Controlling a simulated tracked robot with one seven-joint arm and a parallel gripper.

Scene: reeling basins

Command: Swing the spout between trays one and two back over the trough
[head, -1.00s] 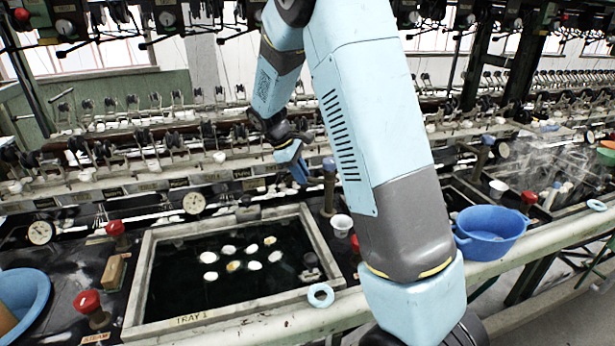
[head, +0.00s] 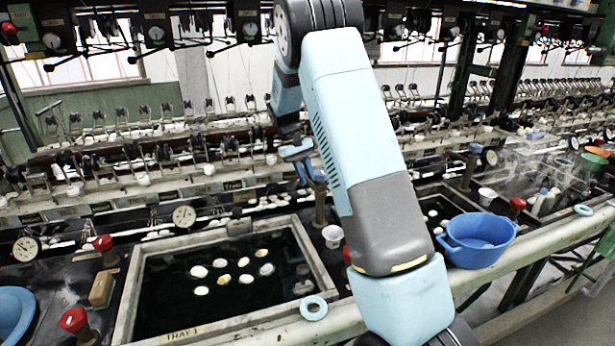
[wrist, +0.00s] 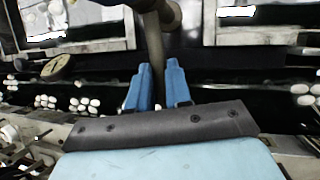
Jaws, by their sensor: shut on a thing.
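My gripper (head: 308,168) is at the blue-topped brown post of the spout (head: 320,208), which stands between tray one and tray two. In the wrist view its two blue fingers (wrist: 159,88) sit either side of the spout's brownish pipe (wrist: 155,48), shut on it. Tray one (head: 128,292), labelled TRAY 1, holds dark water with several pale cocoons (head: 222,279). Tray two (head: 436,190) is partly hidden by my arm. In the wrist view a dark trough-like strip (wrist: 215,72) runs behind the fingers. Which way the spout points is hard to tell.
A blue basin (head: 478,240) stands on the front ledge right of my arm; another (head: 14,312) is at the far left. Red knobs (head: 74,320) stand beside tray one. A white cup (head: 332,236) is close by the spout. Reeling machinery crowds the back.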

